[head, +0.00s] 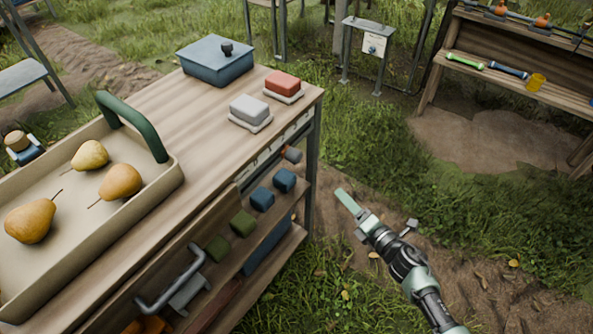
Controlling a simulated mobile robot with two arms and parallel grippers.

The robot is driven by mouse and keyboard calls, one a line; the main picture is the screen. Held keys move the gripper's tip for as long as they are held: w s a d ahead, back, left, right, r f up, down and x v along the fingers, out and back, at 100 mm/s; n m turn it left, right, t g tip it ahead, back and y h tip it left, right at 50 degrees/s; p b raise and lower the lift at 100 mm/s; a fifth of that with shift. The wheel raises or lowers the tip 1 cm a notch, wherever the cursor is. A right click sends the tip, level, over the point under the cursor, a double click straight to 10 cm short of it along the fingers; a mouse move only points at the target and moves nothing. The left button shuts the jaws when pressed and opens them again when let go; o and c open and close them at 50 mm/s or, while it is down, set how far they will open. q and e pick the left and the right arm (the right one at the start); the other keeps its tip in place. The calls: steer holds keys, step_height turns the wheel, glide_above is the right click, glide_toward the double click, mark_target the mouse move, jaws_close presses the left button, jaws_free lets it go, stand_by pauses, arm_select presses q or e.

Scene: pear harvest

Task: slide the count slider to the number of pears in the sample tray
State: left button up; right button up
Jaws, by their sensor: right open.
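The sample tray (165,184), beige with green handles, lies on the wooden bench at the left. Three yellow pears show in it: one (90,155) at the back, one (120,181) at the right and one (30,221) at the front left. The picture's left edge cuts the tray off. A pale marked strip (262,158) runs along the bench's front edge, with a rounded grey-brown knob (292,154) near its right end, seemingly the count slider. Its numbers are too small to read. My right gripper (349,204) is open and empty, right of the knob and apart from it. My left gripper is out of view.
A blue lidded box (215,62), a red block (282,83) and a grey block (248,108) stand on the bench. Below the strip are blue and green cubes (243,223) and a metal handle (170,282). Grass and dirt right of the bench are open.

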steer(key=w+a+r+n+y+b, duration=0.2)
steer(key=a+r+n+y, duration=0.2)
steer(key=r+n, duration=0.35)
steer(key=n+g+y+b, duration=0.2)
steer(key=n+g, duration=0.2)
steer(key=n, duration=0.7)
glide_toward(299, 159)
steer(key=x, duration=0.4)
steer(key=shift+a+n, duration=0.2)
steer(key=shift+n, duration=0.15)
steer(key=x, duration=0.7)
steer(key=shift+w+p, duration=0.1)
steer(key=shift+p, duration=0.3)
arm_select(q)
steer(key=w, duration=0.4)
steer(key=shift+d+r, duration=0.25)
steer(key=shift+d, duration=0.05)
arm_select(e)
steer(key=shift+d, duration=0.1)
jaws_close()
